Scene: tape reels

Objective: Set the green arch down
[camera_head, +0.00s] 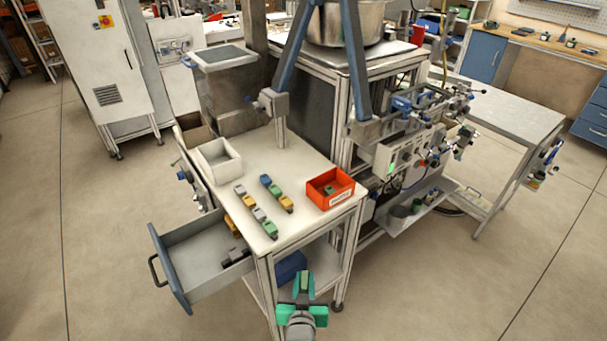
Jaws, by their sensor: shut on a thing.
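My gripper (304,291) is at the bottom centre of the head view, in front of the white-topped work table (309,222). It is shut on a small green piece, the green arch (305,281), which shows at the fingertips. The arch shape is too small and too covered by the fingers to make out. The gripper and the piece appear in front of the table's near leg and lower shelf, apart from the table top.
Two rows of small coloured blocks (257,213) lie on the table. An orange-red box (346,198) with a small green thing inside stands right, a white bin (232,169) back left. A drawer (168,256) juts out open at left, holding yellow and dark things.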

